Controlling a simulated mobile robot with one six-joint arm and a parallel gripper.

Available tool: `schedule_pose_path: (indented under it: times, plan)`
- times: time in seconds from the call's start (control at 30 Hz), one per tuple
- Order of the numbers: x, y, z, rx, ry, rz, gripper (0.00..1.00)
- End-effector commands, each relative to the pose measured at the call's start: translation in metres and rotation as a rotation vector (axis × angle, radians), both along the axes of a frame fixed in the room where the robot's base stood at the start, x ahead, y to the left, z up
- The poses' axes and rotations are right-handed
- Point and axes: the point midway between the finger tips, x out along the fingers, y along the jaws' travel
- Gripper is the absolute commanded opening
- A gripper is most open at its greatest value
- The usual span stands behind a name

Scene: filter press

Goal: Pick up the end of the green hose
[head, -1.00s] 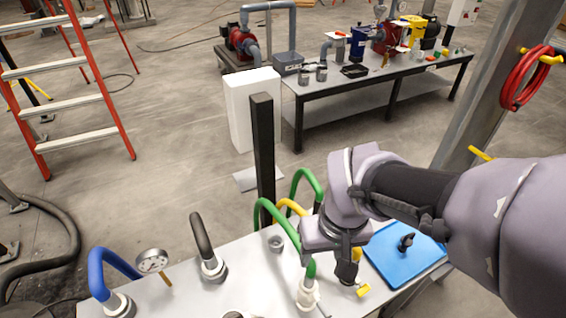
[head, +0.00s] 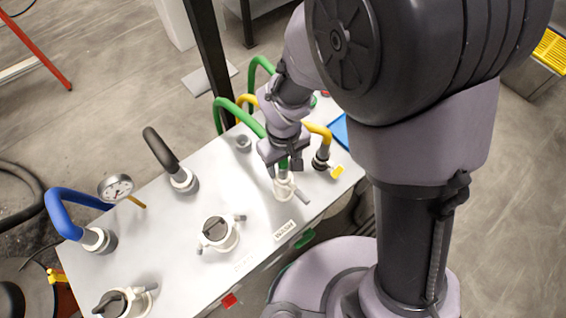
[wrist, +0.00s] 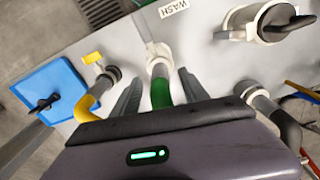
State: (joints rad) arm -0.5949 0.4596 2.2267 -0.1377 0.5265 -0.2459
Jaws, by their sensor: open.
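The green hose (head: 236,113) arches over the far edge of the white table, and its end goes down into a white fitting (head: 284,188) marked WASH. The fitting also shows in the wrist view (wrist: 158,60). My gripper (head: 284,164) is open at the hose end, just above the fitting. In the wrist view my open gripper (wrist: 160,92) has one finger on each side of the green hose (wrist: 160,94), with gaps visible on both sides. The rest of the hose is hidden behind the gripper body there.
A yellow hose (head: 321,133) with a yellow-handled valve stands close to the right. A black hose (head: 161,150), a blue hose (head: 62,215) and a gauge (head: 116,187) stand to the left. A blue tray (wrist: 50,88) lies beyond the yellow hose. A dark post (head: 208,60) rises behind the table.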

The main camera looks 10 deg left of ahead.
Motion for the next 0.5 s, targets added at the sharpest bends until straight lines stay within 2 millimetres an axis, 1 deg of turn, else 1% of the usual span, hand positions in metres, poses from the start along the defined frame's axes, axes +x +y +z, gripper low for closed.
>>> schedule_pose_path:
  times: [0.03,0.1,0.27,0.3,0.37,0.5]
  plan:
    - [-0.0008,-0.0006,-0.0157,-0.003,0.003,0.0,0.52]
    - [-0.0003,-0.0003,-0.0227,-0.001,0.001,0.001,0.52]
    - [-0.0001,-0.0002,-0.0203,0.0,0.0,0.001,0.52]
    - [-0.0001,-0.0002,-0.0202,0.0,0.0,0.0,0.48]
    - [-0.0001,-0.0003,-0.0201,0.0,0.0,0.0,0.37]
    - [-0.0001,-0.0002,-0.02,0.0,0.0,0.0,0.09]
